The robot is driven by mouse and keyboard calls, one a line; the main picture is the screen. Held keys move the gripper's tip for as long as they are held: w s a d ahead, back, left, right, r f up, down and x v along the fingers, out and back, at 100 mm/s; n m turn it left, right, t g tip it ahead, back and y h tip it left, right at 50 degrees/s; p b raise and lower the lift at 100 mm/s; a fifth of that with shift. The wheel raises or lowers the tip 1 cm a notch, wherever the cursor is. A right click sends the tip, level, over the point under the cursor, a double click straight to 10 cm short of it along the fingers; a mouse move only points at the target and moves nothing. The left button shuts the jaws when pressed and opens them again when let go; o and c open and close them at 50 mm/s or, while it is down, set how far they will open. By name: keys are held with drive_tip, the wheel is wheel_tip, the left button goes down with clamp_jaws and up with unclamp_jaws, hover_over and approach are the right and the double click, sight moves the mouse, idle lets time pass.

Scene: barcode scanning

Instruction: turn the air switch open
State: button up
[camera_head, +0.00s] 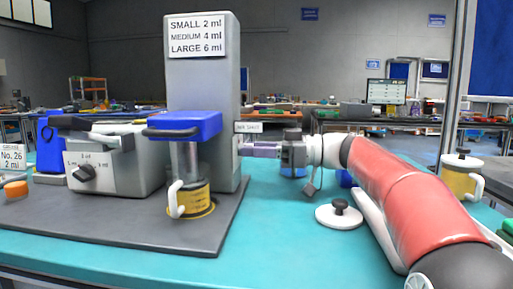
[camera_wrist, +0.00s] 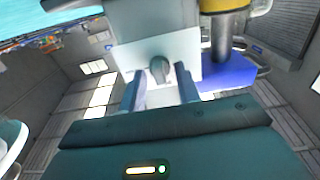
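The air switch shows in the wrist view as a dark rounded knob (camera_wrist: 158,68) on a white plate, on the side of the tall grey column (camera_head: 203,95). A small sign (camera_head: 260,127) in the head view appears to read "AIR SWITCH". My gripper (camera_wrist: 160,74) is open, with one finger on each side of the knob. Gaps show between the knob and both fingers in the wrist view; I cannot tell whether the tips touch the plate. In the head view my gripper (camera_head: 245,150) reaches the column's right side from the right, and the knob is hidden.
A blue-topped dispenser head (camera_head: 184,125) stands over a yellow cup (camera_head: 190,203) left of my gripper. A grey box with a selector dial (camera_head: 86,172) is further left. A white lid (camera_head: 339,214) lies below my arm. Another yellow cup (camera_head: 460,178) stands at right.

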drive_tip(key=c, duration=0.7)
drive_tip(key=shift+o, duration=0.2)
drive_tip(key=shift+m, duration=0.3)
drive_tip(key=m+p, duration=0.3)
drive_tip(key=m, duration=1.4)
drive_tip(key=shift+w+d, duration=0.1)
drive_tip(key=shift+w, duration=0.05)
drive_tip(key=shift+f+m, duration=0.1)
drive_tip(key=shift+m, duration=0.2)
